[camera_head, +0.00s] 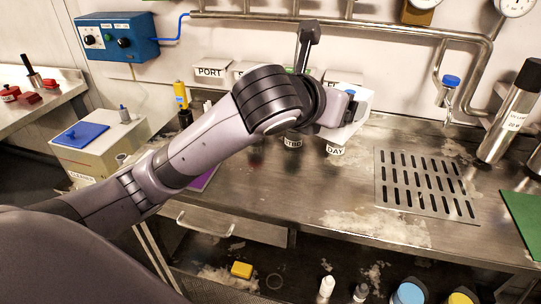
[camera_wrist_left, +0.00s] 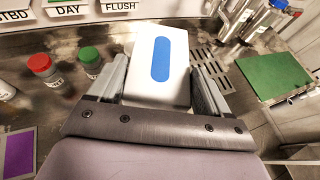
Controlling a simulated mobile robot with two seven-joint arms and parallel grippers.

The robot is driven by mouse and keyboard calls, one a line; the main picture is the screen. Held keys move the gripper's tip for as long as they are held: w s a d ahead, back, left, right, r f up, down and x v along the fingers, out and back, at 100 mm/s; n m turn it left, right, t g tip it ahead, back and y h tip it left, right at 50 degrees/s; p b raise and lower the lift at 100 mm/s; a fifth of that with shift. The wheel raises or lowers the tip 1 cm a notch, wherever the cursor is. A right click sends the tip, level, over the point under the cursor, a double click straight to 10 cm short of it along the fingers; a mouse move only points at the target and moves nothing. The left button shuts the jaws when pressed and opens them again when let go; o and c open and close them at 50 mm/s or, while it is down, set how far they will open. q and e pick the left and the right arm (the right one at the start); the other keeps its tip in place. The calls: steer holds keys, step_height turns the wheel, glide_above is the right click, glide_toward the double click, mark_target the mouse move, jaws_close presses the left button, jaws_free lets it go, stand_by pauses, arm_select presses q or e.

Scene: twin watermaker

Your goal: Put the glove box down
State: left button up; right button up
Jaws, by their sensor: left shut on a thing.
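The glove box is a white carton with a blue oval on top. It shows in the left wrist view (camera_wrist_left: 143,82) between the two fingers, and in the head view (camera_head: 352,128) at the end of my left arm, over the back of the steel counter. My left gripper (camera_wrist_left: 165,85) is shut on its sides. In the head view the fingers are largely hidden by the wrist and the box. I cannot tell whether the box touches the counter (camera_head: 310,205). My right gripper is not in view.
A slotted drain plate (camera_head: 425,184) lies right of the box, with a green mat (camera_head: 522,215) beyond. A steel cylinder (camera_head: 510,115) leans at the right. Red-capped (camera_wrist_left: 42,66) and green-capped (camera_wrist_left: 90,62) bottles stand left of the box. The counter's front middle is clear.

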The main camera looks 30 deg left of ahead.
arm_select(q)
steer(key=shift+s+f+b, duration=0.1)
steer(key=shift+f+b, duration=1.5)
steer(key=shift+f, duration=8.2)
